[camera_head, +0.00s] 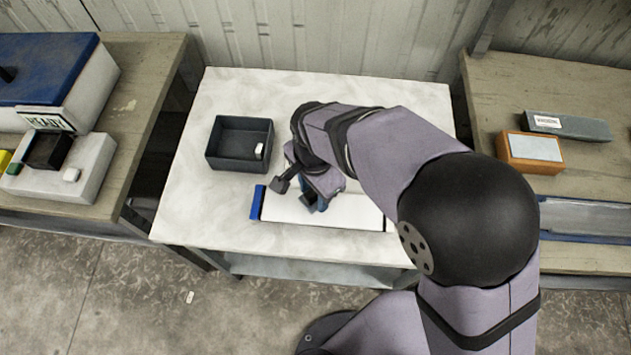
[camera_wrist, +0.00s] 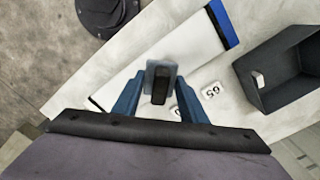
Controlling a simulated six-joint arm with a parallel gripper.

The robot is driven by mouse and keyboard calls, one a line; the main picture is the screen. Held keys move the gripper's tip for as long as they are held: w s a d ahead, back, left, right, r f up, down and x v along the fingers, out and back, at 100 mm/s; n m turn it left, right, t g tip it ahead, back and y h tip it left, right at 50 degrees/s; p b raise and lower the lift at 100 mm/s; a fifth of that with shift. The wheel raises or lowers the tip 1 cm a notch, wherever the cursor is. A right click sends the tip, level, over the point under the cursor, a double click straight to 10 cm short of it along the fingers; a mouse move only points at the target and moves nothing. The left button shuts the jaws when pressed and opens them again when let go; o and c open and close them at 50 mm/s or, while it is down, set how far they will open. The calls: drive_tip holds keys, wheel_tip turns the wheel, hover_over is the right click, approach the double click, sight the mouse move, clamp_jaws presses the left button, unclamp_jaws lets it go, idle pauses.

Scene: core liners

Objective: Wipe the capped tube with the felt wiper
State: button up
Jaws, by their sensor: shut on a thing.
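The tube (camera_head: 350,212) lies flat on the white table as a long white piece with a blue cap (camera_head: 257,202) at its left end. In the wrist view the tube (camera_wrist: 180,45) runs diagonally, its blue cap (camera_wrist: 222,24) at upper right. My gripper (camera_wrist: 160,92) is shut on the felt wiper (camera_wrist: 176,72), a grey-blue block with a black grip. In the head view my gripper (camera_head: 299,194) is over the tube's left half, near the cap. In the wrist view the wiper overlaps the tube. I cannot tell whether its underside touches it.
A dark open tray (camera_head: 222,161) with a small white piece inside stands behind and left of the tube. Small number tags (camera_wrist: 211,90) lie near the gripper. A left bench (camera_head: 150,75) and right bench (camera_head: 490,85) hold other items. The table's front left is clear.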

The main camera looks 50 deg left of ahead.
drive_tip(key=shift+r+p, duration=1.45)
drive_tip(key=shift+r, duration=0.5)
